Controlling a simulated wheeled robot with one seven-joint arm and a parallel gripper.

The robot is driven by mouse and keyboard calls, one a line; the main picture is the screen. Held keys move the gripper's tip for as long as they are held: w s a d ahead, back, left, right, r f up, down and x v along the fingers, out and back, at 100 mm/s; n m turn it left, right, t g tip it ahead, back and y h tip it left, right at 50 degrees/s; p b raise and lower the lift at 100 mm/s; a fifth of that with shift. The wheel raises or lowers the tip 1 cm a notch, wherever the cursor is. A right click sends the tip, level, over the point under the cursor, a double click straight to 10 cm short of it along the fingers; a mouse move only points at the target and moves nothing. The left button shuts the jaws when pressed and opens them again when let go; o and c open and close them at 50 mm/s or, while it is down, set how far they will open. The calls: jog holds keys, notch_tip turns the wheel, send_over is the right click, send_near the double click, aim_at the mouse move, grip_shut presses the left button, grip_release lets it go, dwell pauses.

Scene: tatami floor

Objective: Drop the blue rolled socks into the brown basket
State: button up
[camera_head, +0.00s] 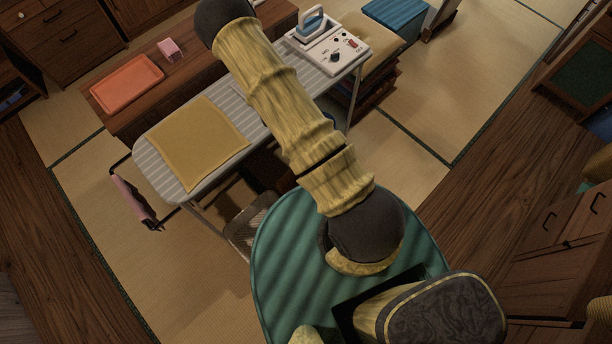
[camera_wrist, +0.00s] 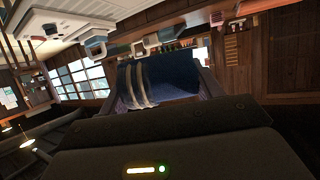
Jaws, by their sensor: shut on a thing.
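The blue rolled socks (camera_wrist: 165,78), dark blue with pale stripes at one end, fill the space between the fingers of my gripper (camera_wrist: 160,92) in the wrist view. My gripper is shut on them, and the wrist housing hides their lower part. In the head view my arm runs up past the ironing board, and neither my gripper nor the socks can be made out. A brown woven-looking thing (camera_head: 245,228), perhaps the brown basket, shows on the floor below the board, partly hidden by my green body.
A striped ironing board (camera_head: 160,160) carries a mustard cloth (camera_head: 198,142) and an iron on its station (camera_head: 330,50). Behind it, a low wooden table holds an orange tray (camera_head: 127,84) and a small pink object (camera_head: 171,49). Tatami floor is open at left and right.

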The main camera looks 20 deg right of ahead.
jog(key=shift+a, duration=0.15)
jog(key=shift+f+b, duration=0.3)
jog(key=d+f+m+g+h+b, duration=0.2)
jog(key=d+f+m+h+b, duration=0.45)
jog(key=f+b, duration=0.8)
jog(key=d+f+m+g+h+b, duration=0.1)
jog(key=d+f+m+h+b, duration=0.15)
jog(key=d+f+b, duration=0.95)
notch_tip(320, 180, down, 43)
jog(key=a+m+g+h+b, duration=0.3)
jog(key=m+g+b, duration=0.1)
jog(key=b, duration=3.8)
jog(key=shift+g, duration=0.7)
